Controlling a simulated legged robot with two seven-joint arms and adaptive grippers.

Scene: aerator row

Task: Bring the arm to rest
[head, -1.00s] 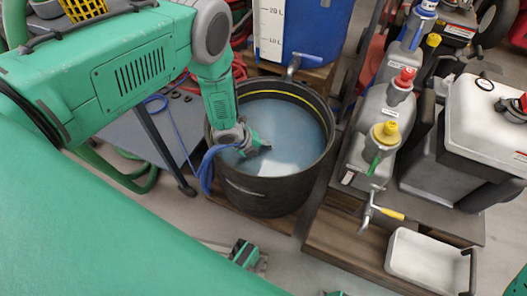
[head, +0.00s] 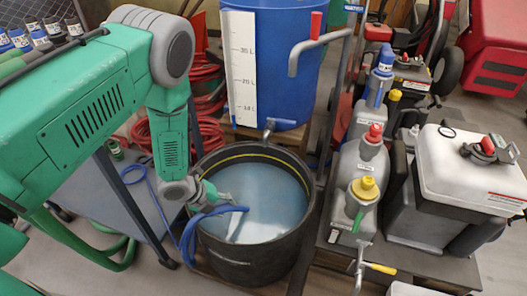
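My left arm (head: 170,140) comes in from the left and reaches down to the black tub (head: 255,268) of cloudy bluish water (head: 270,200). My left gripper (head: 222,197) is over the tub's left rim, low above the water. Its fingertips are small and partly hidden, so I cannot tell whether it is open or shut. A blue hose (head: 190,232) runs over the left rim right beside the gripper, its end inside the tub. I cannot tell whether the gripper touches the hose. My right gripper is not in view.
A blue barrel (head: 275,60) with a litre scale stands behind the tub. Grey jugs with red (head: 375,132) and yellow (head: 364,188) caps stand on a dark platform to the right, beside a white-topped tank (head: 470,165). A grey low table (head: 150,205) is left of the tub.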

